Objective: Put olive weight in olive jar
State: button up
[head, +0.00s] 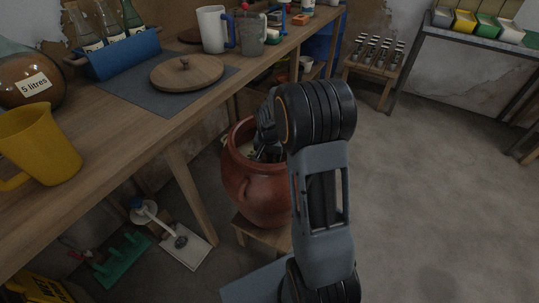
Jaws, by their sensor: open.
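The olive jar is a round red-brown clay jar (262,194) on a low wooden stool, below the table's right edge. My gripper (264,153) points down into its mouth, with the fingertips partly hidden by my arm and the rim. Its jaws are open. Something pale shows inside the mouth beside the gripper, too small to name. I cannot make out an olive weight for certain. A round wooden disc with a knob (187,73) lies on a grey mat on the table; it looks like a lid.
On the long wooden table (120,124) stand a yellow jug (40,143), a large labelled demijohn (28,76), a blue bottle carrier (124,57), a white jug (212,30) and a grey one. A green rack (122,260) and white tray (187,247) lie on the floor. The right floor is clear.

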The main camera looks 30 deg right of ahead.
jog(key=r+p, duration=0.1)
jog(key=r, duration=0.6)
jog(key=s+a+r+p, duration=0.1)
jog(key=r, duration=0.3)
jog(key=shift+r+p, duration=0.15)
jog(key=shift+p, duration=0.2)
jog(key=s+a+r+n+t, duration=0.1)
jog(key=s+a+n, duration=0.3)
jog(key=s, duration=0.4)
jog(key=s+a+r+n+t, duration=0.1)
jog(key=s+a+r+n, duration=0.2)
jog(key=s, duration=0.6)
jog(key=shift+s+a+r+n+y, duration=0.15)
jog(key=shift+s+a+n+y, duration=0.2)
jog(key=shift+a+n, duration=0.5)
jog(key=shift+w+a, duration=0.1)
jog(key=shift+a, duration=0.05)
notch_tip(320, 180, up, 20)
jog(key=p, duration=1.9)
jog(key=shift+a+r+t, duration=0.2)
jog(key=shift+a+t, duration=0.1)
